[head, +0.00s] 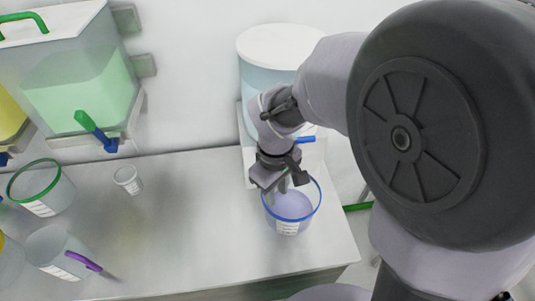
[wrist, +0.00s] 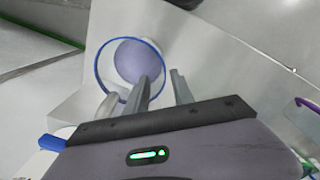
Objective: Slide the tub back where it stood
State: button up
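A clear tub with a blue rim (head: 291,222) and lilac contents stands near the right end of the bench, with a white label on its front. It also shows in the wrist view (wrist: 130,62). My gripper (head: 283,187) is low over the tub's back left rim. In the wrist view, my gripper (wrist: 160,84) has its fingers apart. One finger overlaps the tub opening and another lies outside the rim at the right. I cannot tell whether either finger touches the wall.
A large white-lidded container (head: 277,48) with a blue tap stands behind the tub.

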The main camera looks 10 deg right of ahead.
aim_at(276, 225)
jog(key=f+b, duration=0.2)
jog(key=f, duration=0.3)
jog(key=f+b, duration=0.2)
jog(key=f, duration=0.3)
jog(key=f+b, duration=0.2)
jog(key=f, duration=0.3)
jog(key=shift+w+d+f, duration=0.2)
jog(key=shift+d+f, duration=0.1)
grip_shut()
dwell(0.6)
